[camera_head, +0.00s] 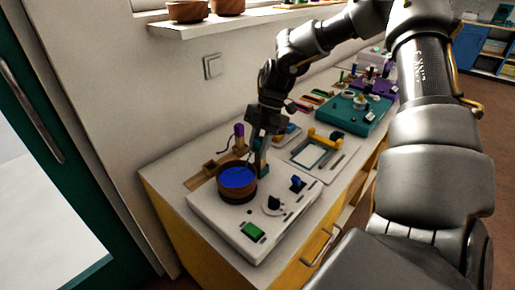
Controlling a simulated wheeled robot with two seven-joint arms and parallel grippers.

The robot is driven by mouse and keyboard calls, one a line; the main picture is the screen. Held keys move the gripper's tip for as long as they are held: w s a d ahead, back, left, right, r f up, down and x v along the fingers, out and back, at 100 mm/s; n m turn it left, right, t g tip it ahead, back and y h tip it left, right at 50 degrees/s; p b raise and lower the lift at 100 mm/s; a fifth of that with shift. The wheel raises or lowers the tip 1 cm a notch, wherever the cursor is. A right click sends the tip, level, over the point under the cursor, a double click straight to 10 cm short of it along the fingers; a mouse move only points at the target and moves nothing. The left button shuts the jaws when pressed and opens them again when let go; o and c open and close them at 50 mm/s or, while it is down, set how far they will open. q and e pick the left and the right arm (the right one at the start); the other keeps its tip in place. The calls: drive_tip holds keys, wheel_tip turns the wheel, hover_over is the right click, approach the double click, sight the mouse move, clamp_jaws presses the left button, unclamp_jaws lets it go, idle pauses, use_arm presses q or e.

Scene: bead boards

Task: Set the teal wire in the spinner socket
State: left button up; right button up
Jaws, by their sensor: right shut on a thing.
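My right gripper (264,142) reaches down from above, just behind the spinner on the white base (222,216). It is shut on a small teal piece (263,160), which I take to be the teal wire's grip. The spinner is a round brown wooden bowl (237,194) filled with blue beads. The held piece is beside the bowl's back right rim; I cannot tell whether it touches. The spinner socket cannot be made out. My left gripper is not in view.
A purple-topped piece (239,130) stands behind the bowl near a wooden tray (200,178). The base carries a black knob (274,202), a blue switch (297,182) and a green button (253,230). A yellow-handled frame (322,138) and teal board (352,115) lie farther right.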

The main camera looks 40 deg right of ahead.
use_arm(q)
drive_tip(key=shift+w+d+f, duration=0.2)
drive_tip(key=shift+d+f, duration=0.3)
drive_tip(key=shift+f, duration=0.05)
use_arm(e)
drive_tip(key=shift+f, duration=0.4)
drive_tip(key=shift+w+a+r, duration=0.2)
drive_tip(key=shift+a, duration=0.2)
drive_tip(key=o, duration=1)
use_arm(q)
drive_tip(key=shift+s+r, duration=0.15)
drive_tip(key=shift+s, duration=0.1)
use_arm(e)
drive_tip(key=shift+o, duration=0.3)
drive_tip(key=shift+r, duration=0.25)
drive_tip(key=shift+r+p, duration=0.5)
drive_tip(key=shift+p, duration=0.1)
use_arm(q)
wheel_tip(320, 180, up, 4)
drive_tip(key=p, duration=0.3)
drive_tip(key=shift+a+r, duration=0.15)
use_arm(e)
wheel_tip(320, 180, up, 6)
drive_tip(key=shift+d+f, duration=0.1)
